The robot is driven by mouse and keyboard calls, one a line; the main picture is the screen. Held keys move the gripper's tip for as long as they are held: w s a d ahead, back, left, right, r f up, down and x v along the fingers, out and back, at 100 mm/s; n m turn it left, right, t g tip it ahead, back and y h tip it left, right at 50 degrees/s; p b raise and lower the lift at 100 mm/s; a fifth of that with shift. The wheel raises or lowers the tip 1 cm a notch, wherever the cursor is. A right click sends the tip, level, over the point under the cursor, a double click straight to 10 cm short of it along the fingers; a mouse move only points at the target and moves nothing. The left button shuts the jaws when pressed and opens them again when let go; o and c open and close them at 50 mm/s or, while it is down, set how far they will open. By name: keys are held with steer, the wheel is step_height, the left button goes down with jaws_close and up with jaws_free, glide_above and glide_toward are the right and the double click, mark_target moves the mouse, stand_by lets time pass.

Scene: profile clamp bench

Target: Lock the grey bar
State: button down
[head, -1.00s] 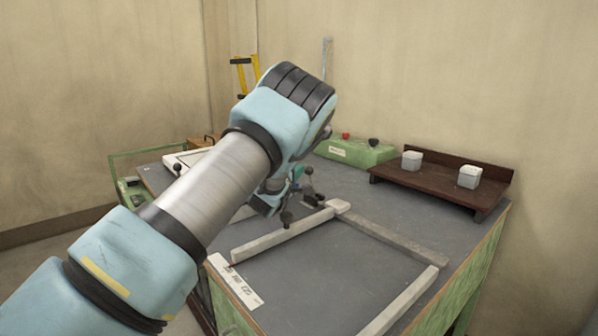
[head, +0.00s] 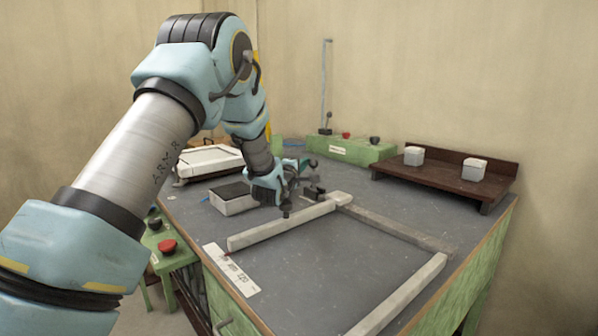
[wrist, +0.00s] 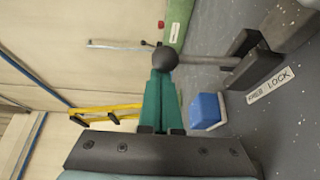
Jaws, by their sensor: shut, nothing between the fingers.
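Three greyish bars form a U on the bench: a pale one on the left (head: 280,225), a darker grey one at the back right (head: 400,229) and a pale one in front (head: 400,295). A dark clamp (head: 314,191) stands by the back end of the left bar. Its lever ends in a black ball knob (wrist: 164,58), beside a label (wrist: 270,86) that reads "LOCK" at one end. My gripper (wrist: 160,80) has its teal fingers together and empty, their tips right at the knob. I cannot tell whether they touch it.
A grey box (head: 233,203) and a white tray (head: 208,161) lie left of my gripper. A green control box (head: 350,149) and a brown shelf (head: 440,177) with two pale blocks stand at the back. A blue block (wrist: 207,110) is close to my fingers. The bench inside the U is clear.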

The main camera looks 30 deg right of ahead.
steer(key=shift+r, duration=0.1)
steer(key=b+v, duration=0.1)
steer(key=v, duration=0.6)
steer(key=shift+a+b, duration=0.25)
steer(key=shift+b, duration=0.15)
